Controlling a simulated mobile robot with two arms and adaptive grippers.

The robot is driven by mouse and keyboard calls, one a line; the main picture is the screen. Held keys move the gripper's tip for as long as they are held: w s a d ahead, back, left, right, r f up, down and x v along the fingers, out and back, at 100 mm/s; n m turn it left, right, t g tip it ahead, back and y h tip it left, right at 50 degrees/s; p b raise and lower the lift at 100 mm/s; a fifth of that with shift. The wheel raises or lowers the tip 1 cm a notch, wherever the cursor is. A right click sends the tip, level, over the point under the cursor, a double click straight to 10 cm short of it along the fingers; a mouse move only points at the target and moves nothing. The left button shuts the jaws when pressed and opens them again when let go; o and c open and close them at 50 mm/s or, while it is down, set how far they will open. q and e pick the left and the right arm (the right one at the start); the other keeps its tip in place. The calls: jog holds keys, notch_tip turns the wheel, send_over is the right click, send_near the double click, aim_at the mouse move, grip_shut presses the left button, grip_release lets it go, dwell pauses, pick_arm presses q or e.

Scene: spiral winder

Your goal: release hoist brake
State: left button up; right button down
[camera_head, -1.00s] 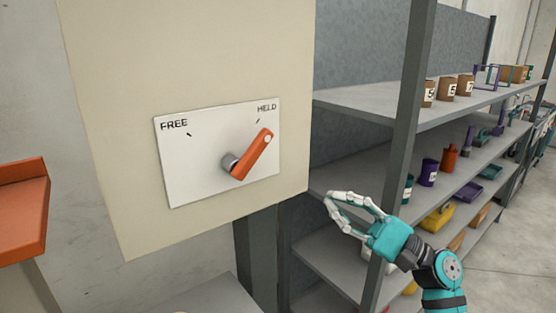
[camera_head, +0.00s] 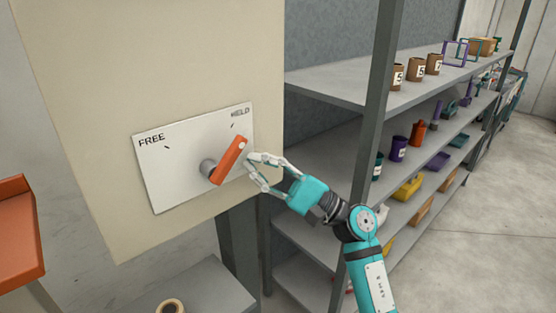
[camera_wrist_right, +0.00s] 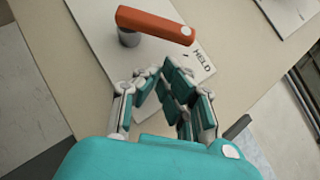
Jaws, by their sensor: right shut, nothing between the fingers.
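The orange brake lever (camera_head: 229,160) sits on a grey hub on a white plate (camera_head: 172,187) fixed to a beige panel. The plate reads FREE at its left and HELD at its right, and the lever's free end points up and right toward HELD. My right gripper (camera_head: 252,162) is just right of the lever's end in the head view, shut and empty. Whether it touches the lever is unclear. In the right wrist view the lever (camera_wrist_right: 155,24) lies beyond the fingertips (camera_wrist_right: 153,72), with a visible gap in the picture. My left gripper is not in view.
A grey shelf unit (camera_head: 330,90) with boxes, mugs and bins stands right of the panel, behind my right arm. An orange tray-like object (camera_head: 18,225) is at the left edge. A grey surface (camera_head: 205,290) with a tan ring (camera_head: 170,306) lies below the panel.

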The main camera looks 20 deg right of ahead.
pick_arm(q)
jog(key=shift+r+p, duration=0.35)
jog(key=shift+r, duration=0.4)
pick_arm(e)
jog(key=shift+s+a+r, duration=0.3)
jog(key=shift+a+r, duration=0.3)
jog(key=shift+r, duration=0.05)
pick_arm(q)
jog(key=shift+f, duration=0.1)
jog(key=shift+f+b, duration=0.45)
jog(key=shift+b, duration=0.1)
pick_arm(e)
jog(key=shift+r+n+g, duration=0.15)
jog(key=shift+n+g, duration=0.35)
